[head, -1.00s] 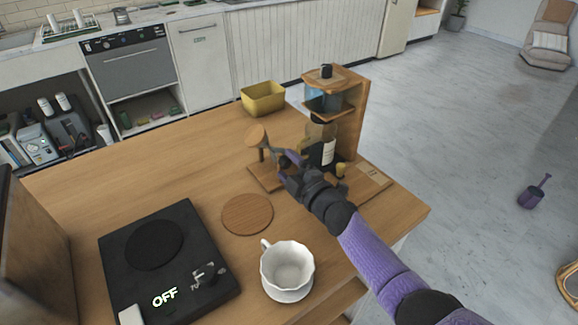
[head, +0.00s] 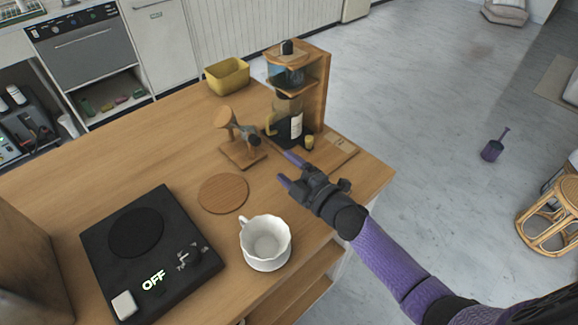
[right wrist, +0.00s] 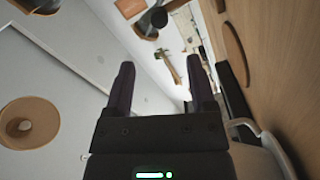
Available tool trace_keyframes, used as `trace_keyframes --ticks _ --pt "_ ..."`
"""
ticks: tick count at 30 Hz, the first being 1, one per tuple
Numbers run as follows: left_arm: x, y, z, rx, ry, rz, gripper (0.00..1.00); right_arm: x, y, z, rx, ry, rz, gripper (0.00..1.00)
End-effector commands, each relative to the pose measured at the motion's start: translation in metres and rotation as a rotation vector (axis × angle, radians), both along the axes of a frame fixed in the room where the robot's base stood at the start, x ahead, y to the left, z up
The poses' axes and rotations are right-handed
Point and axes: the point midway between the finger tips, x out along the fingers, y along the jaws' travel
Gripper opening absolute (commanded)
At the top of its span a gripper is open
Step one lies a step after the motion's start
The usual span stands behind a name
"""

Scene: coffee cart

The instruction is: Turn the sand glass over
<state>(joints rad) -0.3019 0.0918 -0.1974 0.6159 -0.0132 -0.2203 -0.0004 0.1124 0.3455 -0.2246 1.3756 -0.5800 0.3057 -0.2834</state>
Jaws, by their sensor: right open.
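What looks like the sand glass (head: 238,127) is a slanted piece with a round wooden cap at its upper left and a dark lower end. It rests on a small wooden stand (head: 243,154) on the table. Its glass and sand are too small to make out. My right gripper (head: 284,168) is open and empty, to the right and in front of the stand, apart from it. The gripper's two fingers (right wrist: 158,85) also show spread in the right wrist view, with nothing between them. My left gripper is out of view.
A wooden coffee maker (head: 312,90) stands behind my right gripper, with a small yellow-topped item (head: 308,142) by it. A white cup (head: 266,240), a round coaster (head: 223,193), a black hotplate (head: 150,250) marked OFF and a yellow bin (head: 227,75) are also on the table.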

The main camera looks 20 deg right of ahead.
Motion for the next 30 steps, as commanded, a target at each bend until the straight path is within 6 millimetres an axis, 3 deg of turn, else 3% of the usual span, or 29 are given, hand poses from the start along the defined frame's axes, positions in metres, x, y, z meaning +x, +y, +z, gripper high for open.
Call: trace_keyframes --ticks 7,9,11,15,18,21,26,30 --pt "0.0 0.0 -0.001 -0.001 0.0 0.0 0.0 0.0 0.0 0.0 -0.004 -0.003 0.002 0.71" --pt "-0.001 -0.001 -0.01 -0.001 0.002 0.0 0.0 0.001 0.004 -0.002 -0.081 -0.05 0.016 0.71" --pt "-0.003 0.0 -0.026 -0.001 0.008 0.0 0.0 0.001 0.011 -0.003 -0.256 -0.157 0.043 0.71" --pt "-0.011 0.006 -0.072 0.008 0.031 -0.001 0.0 0.0 0.021 -0.007 -0.917 -0.497 0.068 0.71" --pt "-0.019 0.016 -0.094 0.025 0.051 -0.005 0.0 0.001 0.015 -0.009 -1.362 -0.656 0.041 0.71" --pt "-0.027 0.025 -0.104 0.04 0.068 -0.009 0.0 0.001 0.005 -0.008 -1.669 -0.726 0.014 0.71" --pt "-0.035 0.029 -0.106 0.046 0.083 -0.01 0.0 0.01 0.002 -0.004 -1.826 -0.748 -0.002 0.71" --pt "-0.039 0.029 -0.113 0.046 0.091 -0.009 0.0 0.039 0.014 -0.004 -1.82 -0.747 -0.004 0.71"
